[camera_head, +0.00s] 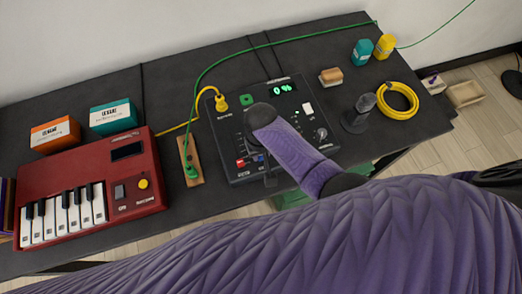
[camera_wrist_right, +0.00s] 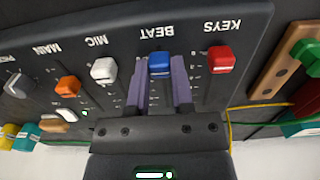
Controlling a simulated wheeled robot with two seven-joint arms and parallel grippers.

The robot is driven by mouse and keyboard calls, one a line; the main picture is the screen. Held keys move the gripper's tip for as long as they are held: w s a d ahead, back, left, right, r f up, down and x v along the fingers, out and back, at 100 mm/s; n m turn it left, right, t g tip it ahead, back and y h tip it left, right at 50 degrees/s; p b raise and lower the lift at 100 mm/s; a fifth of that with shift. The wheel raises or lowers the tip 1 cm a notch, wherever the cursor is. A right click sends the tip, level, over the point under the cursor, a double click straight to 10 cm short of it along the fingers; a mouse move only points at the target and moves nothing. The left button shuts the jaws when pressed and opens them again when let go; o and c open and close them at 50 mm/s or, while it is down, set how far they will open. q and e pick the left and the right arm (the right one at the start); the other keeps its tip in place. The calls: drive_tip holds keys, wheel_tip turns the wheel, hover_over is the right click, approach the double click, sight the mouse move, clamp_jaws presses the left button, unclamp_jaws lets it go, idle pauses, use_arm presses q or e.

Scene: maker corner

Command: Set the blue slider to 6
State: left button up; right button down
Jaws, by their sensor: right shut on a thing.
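The blue slider (camera_wrist_right: 159,64) is the BEAT fader on a black mixer panel (camera_head: 225,135). In the right wrist view its knob stands near the labelled end of its slot. My right gripper (camera_wrist_right: 160,72) has its two purple fingers on either side of the blue knob, shut on it. In the head view the blue knob (camera_head: 258,158) is small and partly hidden by my right gripper (camera_head: 266,170). The scale marks beside the slot are too small to read. My left gripper is not in view.
A red slider (camera_wrist_right: 221,60) and a white slider (camera_wrist_right: 104,70) flank the blue one closely. An orange slider (camera_wrist_right: 67,86) is further left. The panel's green display (camera_head: 284,88) is lit. A red keyboard (camera_head: 90,185) and yellow cable coil (camera_head: 397,100) are on the table.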

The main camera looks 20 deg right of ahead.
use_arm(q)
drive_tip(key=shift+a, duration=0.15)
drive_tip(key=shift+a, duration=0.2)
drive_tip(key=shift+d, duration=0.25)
